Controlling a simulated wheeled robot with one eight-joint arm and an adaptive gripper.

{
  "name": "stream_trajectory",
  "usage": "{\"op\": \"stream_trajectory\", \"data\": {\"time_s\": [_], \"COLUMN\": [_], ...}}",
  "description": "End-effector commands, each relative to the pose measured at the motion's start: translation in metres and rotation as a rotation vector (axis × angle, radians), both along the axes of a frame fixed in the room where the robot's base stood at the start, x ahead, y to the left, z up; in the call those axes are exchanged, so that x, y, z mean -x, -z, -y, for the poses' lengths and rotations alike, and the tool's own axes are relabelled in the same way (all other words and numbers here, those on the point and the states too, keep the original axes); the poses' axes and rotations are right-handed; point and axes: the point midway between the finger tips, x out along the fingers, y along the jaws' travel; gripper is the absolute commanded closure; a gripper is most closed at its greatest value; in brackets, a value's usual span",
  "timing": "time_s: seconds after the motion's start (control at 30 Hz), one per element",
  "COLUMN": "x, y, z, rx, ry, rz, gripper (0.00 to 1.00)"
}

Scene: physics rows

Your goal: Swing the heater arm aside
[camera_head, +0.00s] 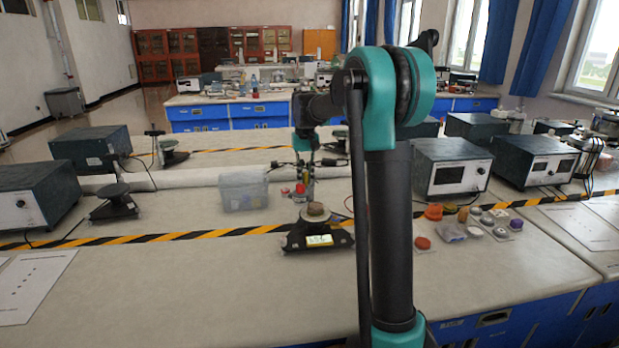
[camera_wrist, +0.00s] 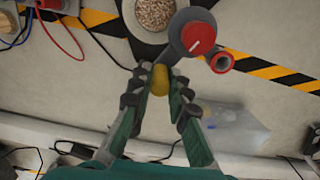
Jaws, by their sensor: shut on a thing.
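The heater arm (camera_wrist: 181,52) is a short grey link in the wrist view, with a red round cap (camera_wrist: 198,38) bearing a white line. A yellow knob (camera_wrist: 160,80) shows at the link's near end. My gripper (camera_wrist: 158,84) is shut on this yellow knob, one finger on each side. A round dish of grainy material (camera_wrist: 154,13) lies beside the red cap, partly cut off by the frame. In the head view my gripper (camera_head: 305,158) points down behind the dish (camera_head: 315,212), which sits on a black balance-like base (camera_head: 318,238).
A clear plastic box (camera_head: 243,190) stands left of the gripper; it also shows in the wrist view (camera_wrist: 235,127). Instrument boxes (camera_head: 450,168) and several small coloured items (camera_head: 478,222) are to the right. Red and blue cables (camera_wrist: 62,30) lie nearby.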

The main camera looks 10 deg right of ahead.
Motion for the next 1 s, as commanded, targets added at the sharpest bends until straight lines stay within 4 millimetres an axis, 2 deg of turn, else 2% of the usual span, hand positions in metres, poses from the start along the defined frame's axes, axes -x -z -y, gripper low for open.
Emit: {"op": "stream_trajectory", "data": {"time_s": [0.6, 1.0], "x": [-0.022, -0.035], "y": [0.0, 0.0], "z": [-0.025, -0.03], "rx": [0.0, -0.001], "ry": [0.572, 0.824], "rz": [0.001, 0.001], "gripper": [1.0, 1.0]}}
